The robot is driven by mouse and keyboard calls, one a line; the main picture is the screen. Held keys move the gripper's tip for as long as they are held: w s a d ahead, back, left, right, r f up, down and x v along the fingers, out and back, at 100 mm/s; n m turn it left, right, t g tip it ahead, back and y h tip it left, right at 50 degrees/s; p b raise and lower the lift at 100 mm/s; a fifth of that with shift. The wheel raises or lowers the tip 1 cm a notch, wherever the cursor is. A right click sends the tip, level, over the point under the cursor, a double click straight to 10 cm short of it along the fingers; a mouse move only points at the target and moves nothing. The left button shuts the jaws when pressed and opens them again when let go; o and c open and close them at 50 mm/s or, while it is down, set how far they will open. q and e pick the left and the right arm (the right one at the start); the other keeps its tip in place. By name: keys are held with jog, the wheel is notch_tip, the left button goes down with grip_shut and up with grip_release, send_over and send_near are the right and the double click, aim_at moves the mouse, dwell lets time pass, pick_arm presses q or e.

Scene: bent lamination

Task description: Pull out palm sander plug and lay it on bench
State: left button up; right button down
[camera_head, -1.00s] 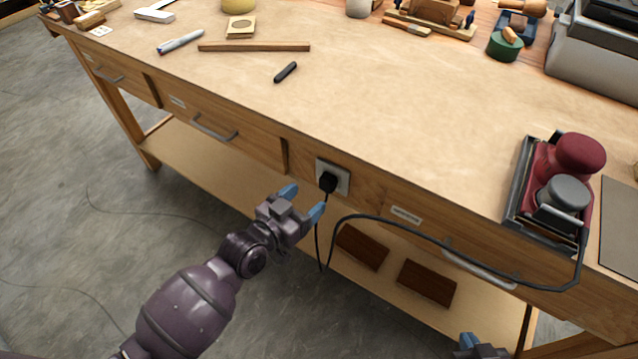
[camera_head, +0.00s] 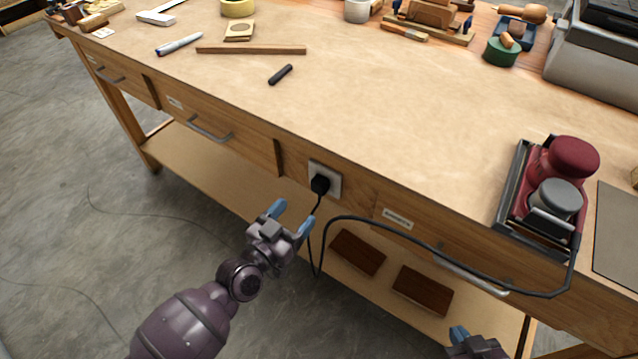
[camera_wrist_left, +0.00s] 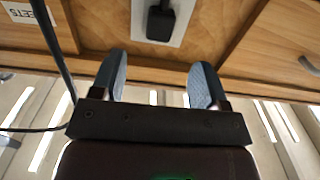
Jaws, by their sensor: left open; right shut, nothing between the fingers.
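The black plug (camera_head: 320,184) sits in the white outlet plate (camera_head: 334,180) on the bench's front face. It also shows at the top of the left wrist view (camera_wrist_left: 160,22). A black cord (camera_head: 420,234) runs from the plug down, then across the drawer front to the red and grey palm sander (camera_head: 563,175), which sits in a dark tray on the bench. My left gripper (camera_head: 290,218) is open and empty, below and left of the plug, with its fingers apart from it. My right gripper (camera_head: 459,335) is shut and empty, partly in view at the bottom edge.
The bench top (camera_head: 400,110) has a wide clear area in its middle. A black marker (camera_head: 280,74) and a wood strip (camera_head: 250,49) lie on its left part. The lower shelf holds two dark wood blocks (camera_head: 422,290).

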aim_at(316, 189)
pick_arm(q)
jog(key=shift+w, duration=0.15)
jog(key=b+x, duration=0.1)
jog(key=x, duration=0.5)
jog(key=shift+w+d, duration=0.1)
jog(key=shift+d, duration=0.1)
jog(key=shift+x, duration=1.15)
dwell(0.4)
